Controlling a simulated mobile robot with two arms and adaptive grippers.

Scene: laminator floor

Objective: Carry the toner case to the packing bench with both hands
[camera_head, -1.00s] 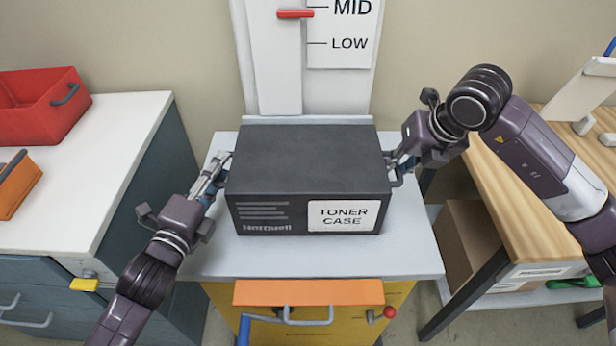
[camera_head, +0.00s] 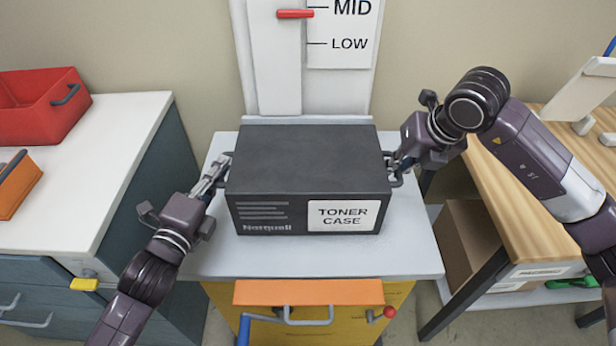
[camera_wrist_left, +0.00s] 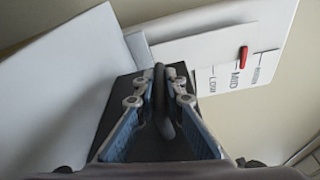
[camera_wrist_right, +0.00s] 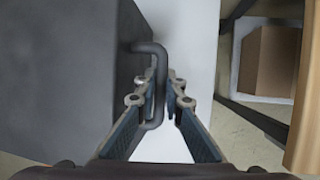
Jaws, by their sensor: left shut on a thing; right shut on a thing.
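The toner case (camera_head: 270,205) is a dark grey box with a white "TONER CASE" label on its front. It sits level on the white top of a lift table (camera_head: 400,255) in the head view. My left gripper (camera_head: 222,168) is shut on the case's left handle, which shows between the fingers in the left wrist view (camera_wrist_left: 160,95). My right gripper (camera_head: 392,165) is shut on the right handle (camera_wrist_right: 158,80). The bench with a wooden top (camera_head: 520,185) at the right may be the packing bench; I cannot tell for sure.
A white-topped cabinet (camera_head: 90,190) at the left bears a red bin (camera_head: 45,120) and an orange bin (camera_head: 18,190). A height scale with a red pointer (camera_head: 295,14) stands behind the case. A cardboard box (camera_head: 465,240) sits on the right bench's lower shelf.

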